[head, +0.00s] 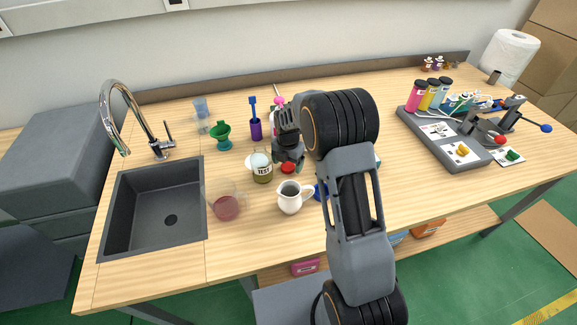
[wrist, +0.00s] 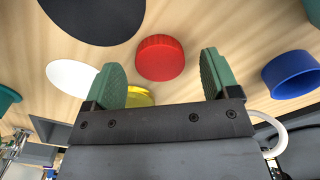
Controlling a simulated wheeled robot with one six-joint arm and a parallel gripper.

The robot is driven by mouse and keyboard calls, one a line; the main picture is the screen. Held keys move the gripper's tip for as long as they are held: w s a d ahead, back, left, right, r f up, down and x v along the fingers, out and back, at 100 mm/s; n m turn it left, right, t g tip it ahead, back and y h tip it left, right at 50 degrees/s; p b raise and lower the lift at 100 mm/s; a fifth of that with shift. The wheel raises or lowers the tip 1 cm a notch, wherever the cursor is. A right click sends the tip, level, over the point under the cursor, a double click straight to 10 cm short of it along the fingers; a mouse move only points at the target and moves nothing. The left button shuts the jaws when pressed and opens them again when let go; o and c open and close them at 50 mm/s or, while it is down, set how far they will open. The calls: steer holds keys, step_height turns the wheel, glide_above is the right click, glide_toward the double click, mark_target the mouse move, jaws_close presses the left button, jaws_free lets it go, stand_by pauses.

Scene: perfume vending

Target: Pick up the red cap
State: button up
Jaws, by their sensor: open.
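The red cap (head: 288,168) lies on the wooden table, right of the TEST bottle (head: 262,168) and behind the white jug (head: 291,198). In the wrist view, the red cap (wrist: 160,58) has a ribbed side and appears between my two green fingers, with a gap on either side. My gripper (head: 290,158) points down just above the cap in the head view, and my wrist covers part of that area. In the wrist view, my gripper (wrist: 161,66) is open and holds nothing. I cannot tell the exact height of the fingertips over the cap.
In the wrist view, a blue cap (wrist: 291,74) is at the right, a yellow cap (wrist: 139,97) shows partly behind the gripper, and a white disc (wrist: 72,78) is left. A sink (head: 152,210) and a beaker (head: 226,203) are left; a grey tray (head: 465,157) is right.

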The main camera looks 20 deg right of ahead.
steer(key=shift+f, duration=0.55)
steer(key=shift+c, duration=0.3)
steer(key=c, duration=0.9)
